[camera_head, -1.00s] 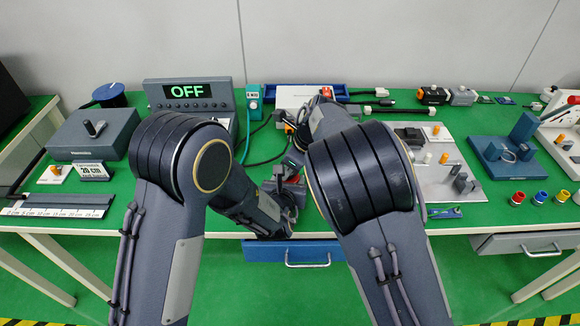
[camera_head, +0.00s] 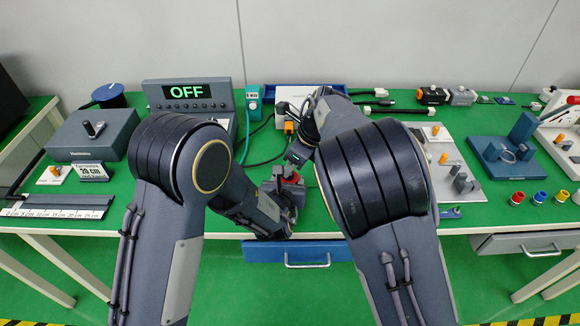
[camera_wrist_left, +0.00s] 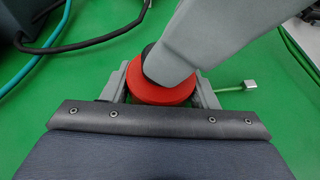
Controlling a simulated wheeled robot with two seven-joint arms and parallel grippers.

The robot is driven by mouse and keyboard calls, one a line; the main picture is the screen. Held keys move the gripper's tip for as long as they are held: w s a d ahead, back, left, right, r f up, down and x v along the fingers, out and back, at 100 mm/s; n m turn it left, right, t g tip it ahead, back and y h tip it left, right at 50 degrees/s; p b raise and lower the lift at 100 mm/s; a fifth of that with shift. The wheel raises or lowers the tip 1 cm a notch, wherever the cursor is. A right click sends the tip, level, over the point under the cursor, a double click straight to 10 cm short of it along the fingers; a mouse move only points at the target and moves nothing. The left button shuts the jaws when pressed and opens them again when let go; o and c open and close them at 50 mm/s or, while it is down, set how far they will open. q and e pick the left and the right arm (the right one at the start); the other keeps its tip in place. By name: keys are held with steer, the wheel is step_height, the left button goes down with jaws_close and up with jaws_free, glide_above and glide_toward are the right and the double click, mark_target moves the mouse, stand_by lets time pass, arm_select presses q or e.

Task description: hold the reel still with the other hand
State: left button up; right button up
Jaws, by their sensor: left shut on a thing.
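The red reel (camera_wrist_left: 145,91) is a round disc, seen from above in the left wrist view. A little of its red (camera_head: 291,179) shows in the head view near the table's front edge. My left gripper (camera_wrist_left: 160,88) is shut on the reel, with one grey finger on each side of it. A grey part of what looks like my right gripper (camera_wrist_left: 195,45) covers the top of the reel and a dark round piece there. In the head view my right gripper (camera_head: 297,154) is just behind the left one; its fingertips are hidden. A green cable with a pale plug (camera_wrist_left: 249,84) lies right of the reel.
Black and teal cables (camera_head: 246,140) run on the green table behind the grippers. A grey box with an OFF display (camera_head: 189,92) stands at the back left. A white board with parts (camera_head: 434,185) lies to the right. A blue drawer (camera_head: 265,251) is below the front edge.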

steer(key=v, duration=0.9)
steer(key=shift+r, duration=0.2)
steer(key=shift+d, duration=0.1)
